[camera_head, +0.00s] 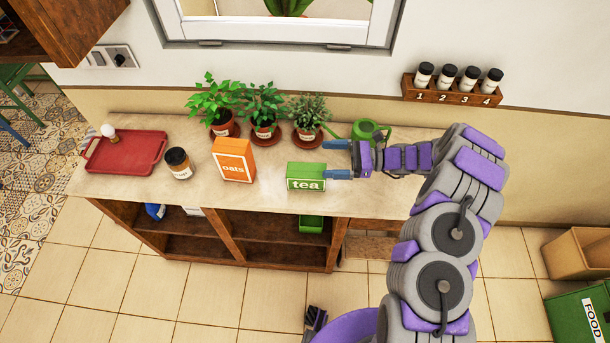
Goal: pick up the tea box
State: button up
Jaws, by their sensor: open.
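The green tea box (305,184), with a white "tea" label, lies on the countertop near its front edge. My gripper (338,160) reaches in from the right with its two blue fingers apart and pointing left. The nearer finger is at the box's right end, and the farther finger is behind and to the right of it. The space between the fingers looks empty. I cannot tell whether the nearer finger touches the box.
On the counter (255,195), an orange oats box (234,161) and a dark-lidded jar (179,164) stand left of the tea box. A red tray (126,153) is farther left. Potted plants (265,108) and a green watering can (369,131) stand behind. A spice rack (450,92) hangs above.

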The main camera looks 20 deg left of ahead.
aim_at(310, 175)
jog(key=shift+m, duration=0.4)
jog(key=d+f, duration=0.1)
jog(key=f, duration=0.2)
jog(key=d+f, duration=0.1)
jog(key=f, duration=0.1)
jog(key=shift+w+d+b, duration=0.3)
jog(key=shift+d, duration=0.05)
jog(key=a+f, duration=0.1)
jog(key=f, duration=0.2)
jog(key=a+f, duration=0.1)
jog(key=shift+s+a+f+b, duration=0.15)
jog(key=shift+a+f+b, duration=0.05)
jog(key=shift+a+b, duration=0.1)
jog(key=shift+x, duration=0.8)
jog(key=x, duration=0.5)
jog(key=shift+a+b, duration=0.15)
jog(key=shift+b, duration=0.25)
jog(key=shift+d+r, duration=0.2)
jog(key=shift+d, duration=0.4)
jog(key=c, duration=0.6)
jog(key=shift+a, duration=0.15)
jog(key=c, duration=0.4)
jog(key=shift+a+f, duration=0.1)
jog(key=shift+a, duration=0.1)
jog(key=shift+c, duration=0.5)
